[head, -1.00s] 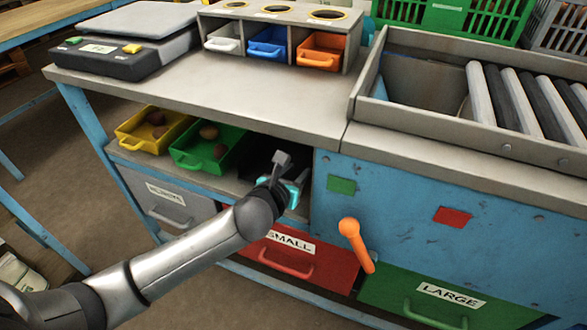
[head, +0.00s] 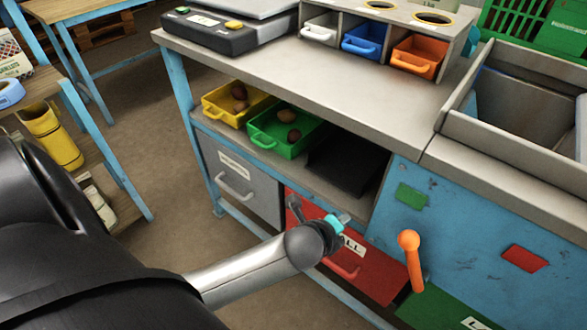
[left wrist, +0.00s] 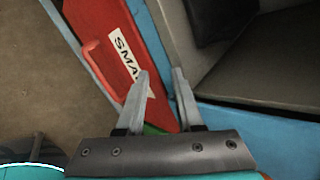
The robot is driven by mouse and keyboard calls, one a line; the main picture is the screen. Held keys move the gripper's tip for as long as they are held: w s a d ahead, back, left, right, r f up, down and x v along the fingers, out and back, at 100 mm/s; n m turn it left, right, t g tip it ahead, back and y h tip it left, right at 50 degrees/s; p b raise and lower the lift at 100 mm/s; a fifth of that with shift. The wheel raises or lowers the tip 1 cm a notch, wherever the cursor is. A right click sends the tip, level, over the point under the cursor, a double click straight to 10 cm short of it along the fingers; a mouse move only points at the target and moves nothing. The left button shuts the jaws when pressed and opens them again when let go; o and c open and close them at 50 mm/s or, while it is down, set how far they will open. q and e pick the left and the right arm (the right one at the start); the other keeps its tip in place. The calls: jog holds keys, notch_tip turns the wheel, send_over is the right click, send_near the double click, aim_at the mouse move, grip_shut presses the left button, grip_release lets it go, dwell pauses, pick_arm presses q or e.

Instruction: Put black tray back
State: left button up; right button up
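The black tray (head: 345,163) lies on the shelf under the worktop, to the right of a green tray (head: 284,131) and a yellow tray (head: 236,101). The green and yellow trays hold brown round things. My left gripper (head: 342,220) is in front of the red SMALL drawer, lower than the black tray and apart from it. In the left wrist view its two fingers (left wrist: 160,85) are spread with nothing between them. A dark corner of what looks like the black tray (left wrist: 215,18) shows at the top there. My right gripper is not in view.
The shelf (head: 222,130) has a front edge above the grey drawer (head: 240,183) and the red drawer (head: 375,272). An orange lever (head: 411,258) sticks out at the right. Small white, blue and orange bins (head: 418,56) stand on the worktop.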

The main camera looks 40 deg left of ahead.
pick_arm(q)
jog(key=s+f+n+g, duration=0.3)
jog(key=s+f+n, duration=0.3)
jog(key=s+n, duration=0.3)
jog(key=s+d+f+n+g, duration=0.1)
jog(key=s+f+n+g, duration=0.2)
jog(key=s+f+n, duration=0.4)
jog(key=s+n, duration=0.3)
jog(key=shift+d+n+g+h, duration=0.3)
jog(key=shift+g+h, duration=0.1)
jog(key=shift+w+f, duration=0.1)
jog(key=shift+f, duration=0.05)
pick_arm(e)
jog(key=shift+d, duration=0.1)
pick_arm(q)
jog(key=s+a+f+p, duration=0.7)
jog(key=s+f+p, duration=0.1)
jog(key=s, duration=0.3)
jog(key=shift+s+a+f+y+p, duration=0.2)
jog(key=shift+f+y+p, duration=0.2)
jog(key=shift+f, duration=0.25)
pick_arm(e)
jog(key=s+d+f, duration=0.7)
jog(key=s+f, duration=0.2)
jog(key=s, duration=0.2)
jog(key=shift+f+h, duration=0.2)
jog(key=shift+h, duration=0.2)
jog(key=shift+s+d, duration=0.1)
